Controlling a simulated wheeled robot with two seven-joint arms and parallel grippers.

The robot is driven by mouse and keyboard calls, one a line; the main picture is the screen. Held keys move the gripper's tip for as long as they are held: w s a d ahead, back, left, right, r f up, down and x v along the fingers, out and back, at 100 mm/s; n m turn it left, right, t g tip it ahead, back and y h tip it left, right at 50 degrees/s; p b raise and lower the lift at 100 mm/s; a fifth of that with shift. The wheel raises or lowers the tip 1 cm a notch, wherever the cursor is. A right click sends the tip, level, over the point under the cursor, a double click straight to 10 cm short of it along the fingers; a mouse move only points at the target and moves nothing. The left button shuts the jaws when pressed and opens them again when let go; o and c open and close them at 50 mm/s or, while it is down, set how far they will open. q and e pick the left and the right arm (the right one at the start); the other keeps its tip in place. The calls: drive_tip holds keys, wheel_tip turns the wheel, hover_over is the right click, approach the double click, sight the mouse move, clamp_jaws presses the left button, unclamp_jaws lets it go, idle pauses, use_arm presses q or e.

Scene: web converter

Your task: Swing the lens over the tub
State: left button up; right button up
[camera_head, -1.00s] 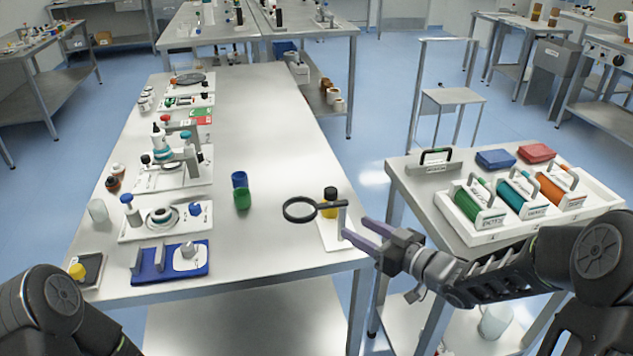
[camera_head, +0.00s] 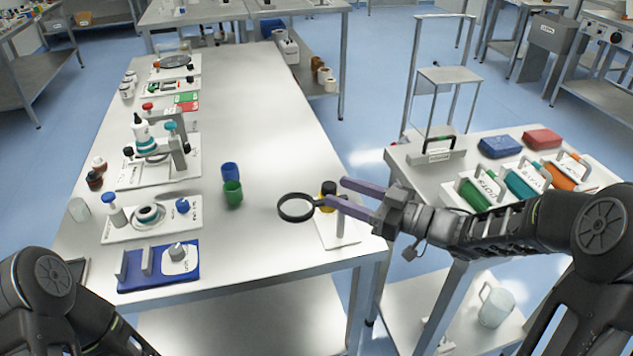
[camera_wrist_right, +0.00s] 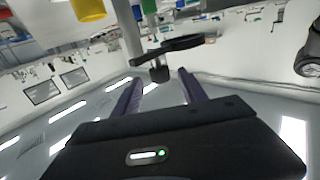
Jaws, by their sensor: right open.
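The lens is a black ring (camera_head: 296,207) with a short arm, held out to the left of a post on a white base plate (camera_head: 345,232) at the table's right front. A yellow tub with a dark top (camera_head: 328,188) stands just behind the lens arm, partly hidden by my fingers. My right gripper (camera_head: 335,191) is open, its purple fingers pointing left at the post end of the lens arm. In the right wrist view the lens (camera_wrist_right: 188,42) and a dark block (camera_wrist_right: 159,70) show just beyond the open fingertips (camera_wrist_right: 158,78); contact cannot be told. My left gripper is out of view.
A green cup (camera_head: 232,193) and a blue cup (camera_head: 230,171) stand left of the lens. A blue tray (camera_head: 158,266) and white stations line the table's left side. A side table (camera_head: 425,180) with coloured cartridges lies under my right arm.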

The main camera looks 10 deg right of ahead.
sight(323, 185)
drive_tip(key=x, duration=0.6)
drive_tip(key=shift+w+a, duration=0.3)
drive_tip(key=shift+c, duration=0.4)
clamp_jaws()
idle(0.7)
